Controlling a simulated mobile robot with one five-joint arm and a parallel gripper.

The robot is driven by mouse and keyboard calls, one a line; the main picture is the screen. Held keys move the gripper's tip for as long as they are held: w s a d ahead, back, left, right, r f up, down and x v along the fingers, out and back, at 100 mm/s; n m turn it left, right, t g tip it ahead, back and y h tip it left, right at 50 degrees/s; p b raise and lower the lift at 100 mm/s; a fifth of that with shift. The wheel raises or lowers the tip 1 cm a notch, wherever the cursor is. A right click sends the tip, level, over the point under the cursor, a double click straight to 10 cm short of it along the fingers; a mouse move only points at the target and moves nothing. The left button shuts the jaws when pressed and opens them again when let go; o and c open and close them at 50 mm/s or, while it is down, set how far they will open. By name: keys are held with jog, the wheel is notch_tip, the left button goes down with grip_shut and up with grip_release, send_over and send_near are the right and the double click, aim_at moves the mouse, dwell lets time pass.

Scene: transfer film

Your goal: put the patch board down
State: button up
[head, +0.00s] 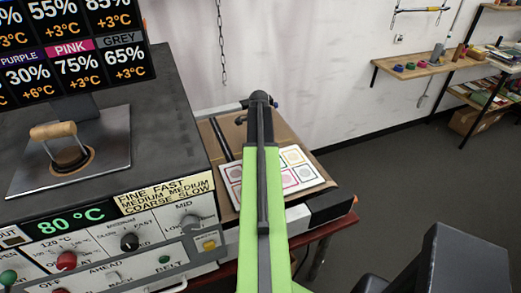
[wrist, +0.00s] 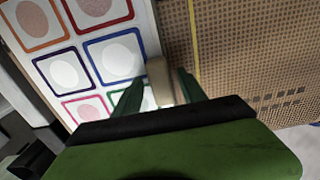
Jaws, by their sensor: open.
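The patch board (head: 291,187) is a white sheet with rows of coloured square frames around pale ovals. It lies on a brown bed at the machine's right end, partly hidden by my arm. In the wrist view the patch board (wrist: 75,43) fills the upper left. A tan tab (wrist: 158,75) stands at its right edge. My gripper (wrist: 159,90) is open, with its two green fingers on either side of this tab. I cannot tell whether either finger touches it. In the head view my arm hides the fingers.
A brown mesh belt (wrist: 240,50) with a yellow line lies right of the board. The machine (head: 150,215), with knobs and an 80 °C display, stands at the left. A chain (head: 220,45) hangs behind. Wall shelves (head: 425,68) are far right, with open floor before them.

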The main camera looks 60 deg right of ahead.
notch_tip(320, 180, up, 12)
jog(key=p, duration=1.1)
jog(key=shift+f, duration=0.15)
